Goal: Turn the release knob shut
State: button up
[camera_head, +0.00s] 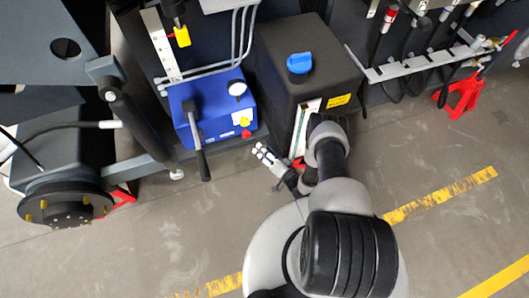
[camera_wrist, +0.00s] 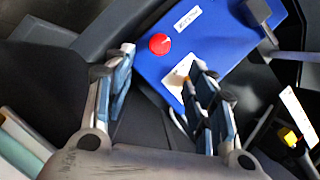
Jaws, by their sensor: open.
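A blue hand-pump unit (camera_head: 214,103) stands at the centre left in the head view, with a black lever and a round gauge on it. A small red round knob (camera_head: 246,134) sits on its right front side. In the wrist view the red knob (camera_wrist: 160,43) shows on the blue face (camera_wrist: 228,42), beyond and between the fingertips. My gripper (camera_head: 264,152) is open and empty, to the lower right of the knob in the head view and apart from it. In the wrist view my gripper (camera_wrist: 162,62) partly covers a pale plate on the blue face.
A dark tank with a blue cap (camera_head: 299,63) stands right of the pump unit. A wheel hub (camera_head: 64,204) is at the lower left. A red stand (camera_head: 463,94) and hose rack (camera_head: 420,62) are at the right. Open floor (camera_head: 160,235) lies in front.

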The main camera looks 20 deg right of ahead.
jog(key=n+g+h+p, duration=0.1)
jog(key=n+h+p, duration=0.4)
jog(key=n+p, duration=0.25)
send_near(247, 136)
jog(key=b+x, duration=0.7)
jog(key=x, duration=0.2)
jog(key=shift+w, duration=0.2)
jog(key=shift+c, duration=0.5)
jog(key=c, duration=1)
